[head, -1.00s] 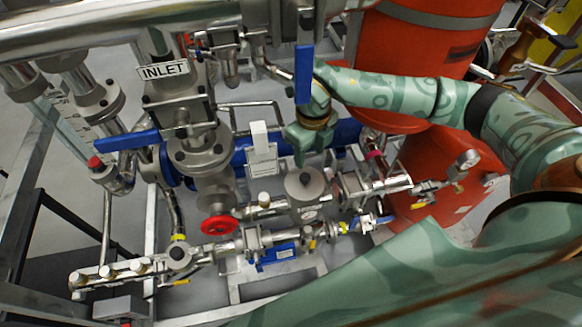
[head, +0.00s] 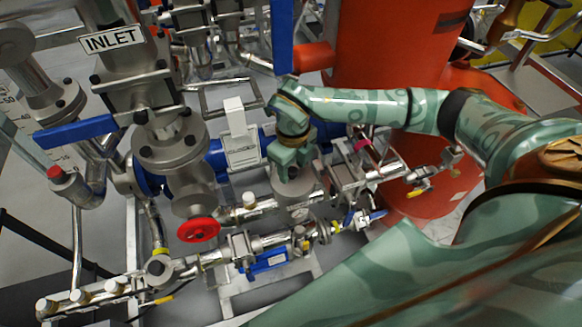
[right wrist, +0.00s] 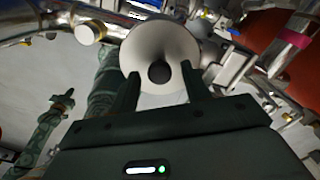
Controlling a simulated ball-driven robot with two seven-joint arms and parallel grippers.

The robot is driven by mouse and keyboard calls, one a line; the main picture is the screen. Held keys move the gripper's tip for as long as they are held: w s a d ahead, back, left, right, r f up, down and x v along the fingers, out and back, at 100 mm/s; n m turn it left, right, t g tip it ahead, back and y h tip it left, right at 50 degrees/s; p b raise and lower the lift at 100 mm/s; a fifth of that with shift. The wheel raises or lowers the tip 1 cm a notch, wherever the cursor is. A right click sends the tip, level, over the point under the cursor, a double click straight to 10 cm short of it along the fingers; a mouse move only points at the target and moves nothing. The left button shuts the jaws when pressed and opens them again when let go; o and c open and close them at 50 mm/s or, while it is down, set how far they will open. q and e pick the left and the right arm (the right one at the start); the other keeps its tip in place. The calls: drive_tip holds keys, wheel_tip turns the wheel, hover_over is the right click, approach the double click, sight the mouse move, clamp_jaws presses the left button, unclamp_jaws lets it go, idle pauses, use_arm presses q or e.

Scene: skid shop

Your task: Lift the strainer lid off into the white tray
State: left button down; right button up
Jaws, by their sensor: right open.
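The strainer lid is a round grey metal disc (head: 298,190) on the pipework, near the middle of the head view. It fills the top middle of the right wrist view as a pale disc (right wrist: 160,38) with a dark round knob (right wrist: 159,72). My right gripper (head: 293,168) is over the lid and hides part of it. In the right wrist view its open fingers (right wrist: 160,70) stand either side of the knob, with gaps visible. I cannot tell how far down they reach. I do not make out the white tray.
A red handwheel (head: 198,230) and blue valve handles (head: 75,131) stand to the left. A large orange vessel (head: 385,60) is behind my right arm. Pipes crowd the lid closely.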

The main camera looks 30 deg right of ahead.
sight(292, 170)
drive_tip(key=c, duration=0.7)
drive_tip(key=shift+c, duration=0.2)
drive_tip(key=shift+r, duration=0.1)
drive_tip(key=shift+r+p, duration=2.05)
drive_tip(key=shift+f, duration=0.1)
